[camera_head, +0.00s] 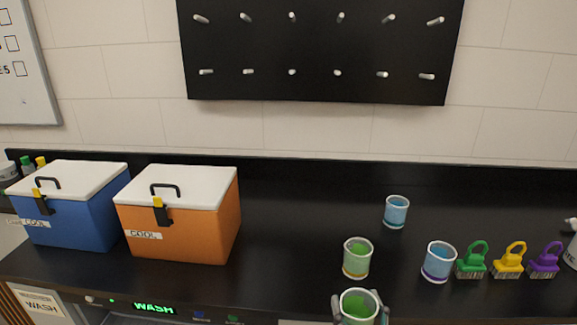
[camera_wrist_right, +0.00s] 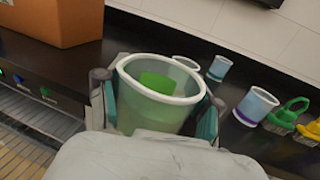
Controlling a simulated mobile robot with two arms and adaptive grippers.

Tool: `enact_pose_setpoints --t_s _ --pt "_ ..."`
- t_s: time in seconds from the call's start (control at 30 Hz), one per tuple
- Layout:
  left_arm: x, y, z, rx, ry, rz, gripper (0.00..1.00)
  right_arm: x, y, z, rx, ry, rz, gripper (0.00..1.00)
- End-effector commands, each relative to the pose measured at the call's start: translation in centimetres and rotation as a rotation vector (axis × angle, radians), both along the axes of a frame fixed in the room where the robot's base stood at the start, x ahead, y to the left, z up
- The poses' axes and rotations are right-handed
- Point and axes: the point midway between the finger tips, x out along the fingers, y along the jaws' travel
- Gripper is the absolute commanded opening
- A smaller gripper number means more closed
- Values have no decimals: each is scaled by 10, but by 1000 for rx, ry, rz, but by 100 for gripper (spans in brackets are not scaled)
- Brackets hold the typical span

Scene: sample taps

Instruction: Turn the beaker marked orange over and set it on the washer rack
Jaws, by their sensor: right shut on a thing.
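My right gripper (camera_head: 359,308) is shut on a clear beaker (camera_head: 360,301) with green inside, at the bottom edge of the head view. The held beaker (camera_wrist_right: 158,100) is upright with its mouth up, between the fingers in the right wrist view; its marking band is hidden. Another green-filled beaker (camera_head: 357,258) with an orange-yellow band stands upright on the counter just behind. A blue-filled beaker with a teal band (camera_head: 396,212) and one with a purple band (camera_head: 438,262) stand farther right. The wire washer rack (camera_wrist_right: 30,118) shows at left in the wrist view. My left gripper is not in view.
A blue cool box (camera_head: 75,215) and an orange cool box (camera_head: 185,225) stand on the left of the counter. Green, yellow and purple brushes (camera_head: 509,261) stand at right. A dark peg board (camera_head: 320,50) hangs behind. The counter's middle is clear.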

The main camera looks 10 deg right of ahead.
Motion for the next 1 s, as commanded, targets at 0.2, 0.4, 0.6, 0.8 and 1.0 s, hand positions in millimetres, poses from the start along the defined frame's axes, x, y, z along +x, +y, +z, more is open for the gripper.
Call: enact_pose_setpoints --t_s 0.2,0.4,0.6,0.8,1.0 --pt "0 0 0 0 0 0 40 -41 -3 -19 2 3 -16 39" --pt "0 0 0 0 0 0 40 -72 0 -28 0 4 -2 39" --pt "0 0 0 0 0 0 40 -77 1 -29 0 3 5 39" --pt "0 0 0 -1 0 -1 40 -74 -3 -27 -2 0 -6 39" --pt "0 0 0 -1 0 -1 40 -39 -47 -9 0 -9 -142 39"
